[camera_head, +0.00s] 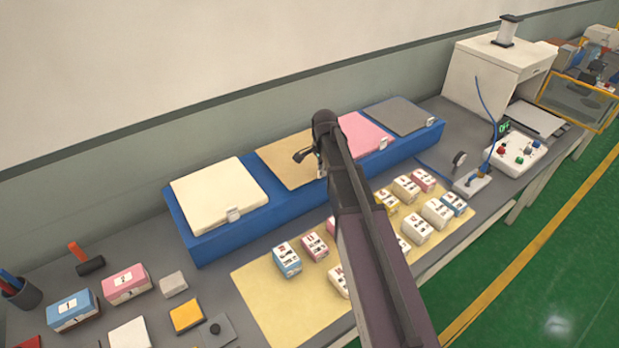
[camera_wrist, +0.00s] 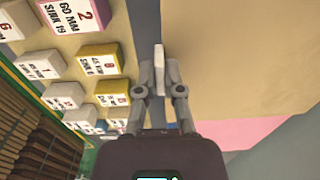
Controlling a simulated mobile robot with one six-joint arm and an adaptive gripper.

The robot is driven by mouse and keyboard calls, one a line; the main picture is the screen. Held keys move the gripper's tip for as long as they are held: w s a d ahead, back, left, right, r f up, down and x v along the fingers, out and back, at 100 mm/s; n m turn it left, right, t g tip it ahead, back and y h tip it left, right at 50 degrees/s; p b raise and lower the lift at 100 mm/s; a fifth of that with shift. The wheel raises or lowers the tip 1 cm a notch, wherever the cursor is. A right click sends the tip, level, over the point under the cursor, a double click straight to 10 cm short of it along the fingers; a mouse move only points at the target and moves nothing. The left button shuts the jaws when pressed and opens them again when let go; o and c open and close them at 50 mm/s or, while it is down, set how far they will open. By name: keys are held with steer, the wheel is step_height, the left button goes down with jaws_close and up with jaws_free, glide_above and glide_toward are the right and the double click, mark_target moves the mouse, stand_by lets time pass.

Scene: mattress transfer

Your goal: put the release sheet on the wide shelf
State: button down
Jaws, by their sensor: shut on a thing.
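A tan sheet (camera_head: 285,160), which looks like the release sheet, lies on the long blue stand (camera_head: 220,240) between a cream pad and a pink sheet. My gripper (camera_head: 312,160) is at the tan sheet's right part, with my arm hiding that corner. In the wrist view my gripper (camera_wrist: 160,78) is shut on a small white tab (camera_wrist: 159,56), at the edge of the tan sheet (camera_wrist: 235,55). Whether the sheet is lifted off the stand I cannot tell. Which surface is the wide shelf I cannot tell.
A cream pad (camera_head: 218,195), pink sheet (camera_head: 364,135) and grey sheet (camera_head: 402,116) lie on the same stand. Several small labelled boxes (camera_head: 287,259) stand on a yellow mat (camera_head: 290,312) in front. A white cabinet (camera_head: 485,75) stands at the right.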

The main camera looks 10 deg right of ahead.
mark_target(311, 174)
steer(key=shift+w+a+f, duration=0.1)
steer(key=shift+w+a, duration=0.2)
steer(key=shift+a, duration=0.3)
steer(key=shift+w+a, duration=0.3)
steer(key=shift+a, duration=0.35)
steer(key=shift+w+a, duration=0.25)
steer(key=shift+w+a+f+b, duration=0.1)
steer(key=shift+a+f+b, duration=0.1)
steer(key=shift+a+b, duration=0.1)
steer(key=shift+d+f+b, duration=0.1)
steer(key=shift+f+b, duration=1.5)
steer(key=shift+f, duration=0.2)
steer(key=c, duration=0.8)
jaws_free()
steer(key=shift+o, duration=0.2)
steer(key=shift+r, duration=0.25)
